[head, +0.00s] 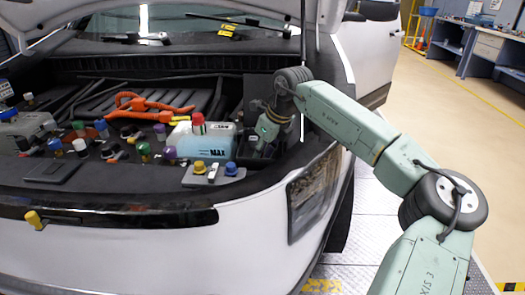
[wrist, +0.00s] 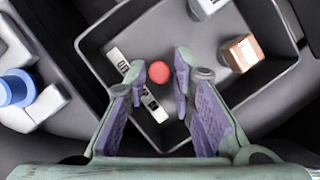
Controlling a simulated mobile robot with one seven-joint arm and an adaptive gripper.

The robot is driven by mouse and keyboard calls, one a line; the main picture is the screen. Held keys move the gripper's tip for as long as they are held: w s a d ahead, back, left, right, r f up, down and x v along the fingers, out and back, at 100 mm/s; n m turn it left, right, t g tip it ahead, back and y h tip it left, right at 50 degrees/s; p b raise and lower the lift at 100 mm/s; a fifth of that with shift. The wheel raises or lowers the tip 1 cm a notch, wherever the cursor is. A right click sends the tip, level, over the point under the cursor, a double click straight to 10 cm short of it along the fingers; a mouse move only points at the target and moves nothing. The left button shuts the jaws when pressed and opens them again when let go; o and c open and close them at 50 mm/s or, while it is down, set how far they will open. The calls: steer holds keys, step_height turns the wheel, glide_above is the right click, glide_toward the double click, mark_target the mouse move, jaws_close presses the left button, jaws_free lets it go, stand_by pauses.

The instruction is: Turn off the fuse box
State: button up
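The fuse box appears to be the open dark grey box (wrist: 97,42) under my gripper in the wrist view. Inside it are a round red knob (wrist: 159,72) and a pale strip with dark markings (wrist: 120,62) that runs slantwise beside and behind the knob. My gripper (wrist: 157,80) is open, pointing down into the box, with one purple-padded finger on each side of the red knob. I cannot tell whether either finger touches it. In the head view my gripper (head: 262,138) is over the right end of the engine bay, and it hides most of the box.
A copper-coloured block (wrist: 238,54) sits in the box to the right. In the head view a coolant tank (head: 198,142) with a red cap stands just left of my gripper. Blue and yellow caps (head: 231,169) are in front. The raised hood (head: 180,8) is above.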

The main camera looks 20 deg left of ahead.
jaws_close()
steer(key=shift+s+a+r+h, duration=0.2)
steer(key=shift+a+h, duration=0.25)
steer(key=shift+h, duration=0.35)
steer(key=shift+a+f+t+h+p, duration=0.15)
steer(key=shift+t+h+p, duration=0.1)
steer(key=shift+h, duration=0.25)
steer(key=shift+a+t+h+p, duration=0.15)
steer(key=shift+t+h, duration=0.1)
steer(key=shift+h, duration=0.25)
steer(key=shift+f+h, duration=0.1)
steer(key=shift+h, duration=0.3)
